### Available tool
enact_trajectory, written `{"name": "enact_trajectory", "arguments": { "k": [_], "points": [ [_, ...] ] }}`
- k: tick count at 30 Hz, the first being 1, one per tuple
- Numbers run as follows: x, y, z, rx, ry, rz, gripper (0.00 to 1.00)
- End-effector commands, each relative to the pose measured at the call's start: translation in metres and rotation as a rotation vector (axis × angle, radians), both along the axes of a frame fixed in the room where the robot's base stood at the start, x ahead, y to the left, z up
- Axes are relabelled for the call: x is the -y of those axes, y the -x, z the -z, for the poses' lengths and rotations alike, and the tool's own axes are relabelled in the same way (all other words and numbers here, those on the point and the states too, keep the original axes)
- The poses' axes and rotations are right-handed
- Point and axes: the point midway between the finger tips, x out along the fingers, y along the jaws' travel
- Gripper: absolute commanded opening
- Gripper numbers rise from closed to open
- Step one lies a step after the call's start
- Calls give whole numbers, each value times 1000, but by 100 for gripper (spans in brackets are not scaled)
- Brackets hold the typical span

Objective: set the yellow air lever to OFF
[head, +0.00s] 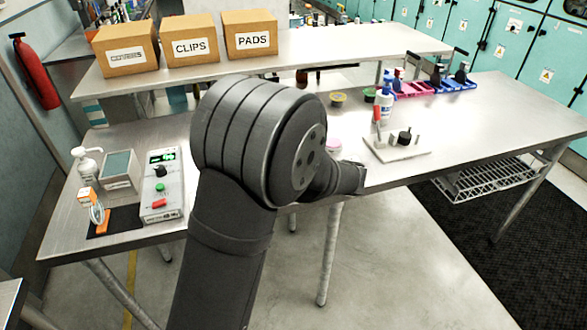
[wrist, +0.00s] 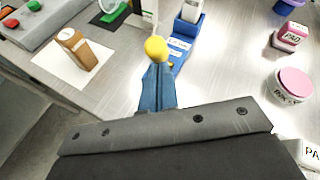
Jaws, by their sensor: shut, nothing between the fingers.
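In the wrist view, a round yellow knob (wrist: 156,49), which looks like the end of the yellow air lever, shows at the top centre. The rest of the lever is hidden, so its setting cannot be told. My gripper (wrist: 157,70) points at it, with its blue fingers together and empty. The fingertips overlap the lower edge of the knob in the picture; I cannot tell whether they touch it. A blue base (wrist: 180,57) with a small white label lies just right of the knob; the label is too small to read. In the head view my arm hides the lever and fingertips.
In the wrist view, a brown block (wrist: 76,48) stands on a white sheet at left, and a pink-lidded jar (wrist: 294,84) stands at right. In the head view, a control box (head: 160,190) is left of my arm, and a plate with a black knob (head: 404,137) is right.

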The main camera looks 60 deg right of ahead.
Motion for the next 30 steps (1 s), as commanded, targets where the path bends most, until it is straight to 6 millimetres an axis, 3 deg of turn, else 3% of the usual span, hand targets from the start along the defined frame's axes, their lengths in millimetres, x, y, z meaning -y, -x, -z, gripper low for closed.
{"name": "enact_trajectory", "arguments": {
  "k": [30],
  "points": [
    [11,-11,-15,-153,-147,-4,0]
  ]
}}
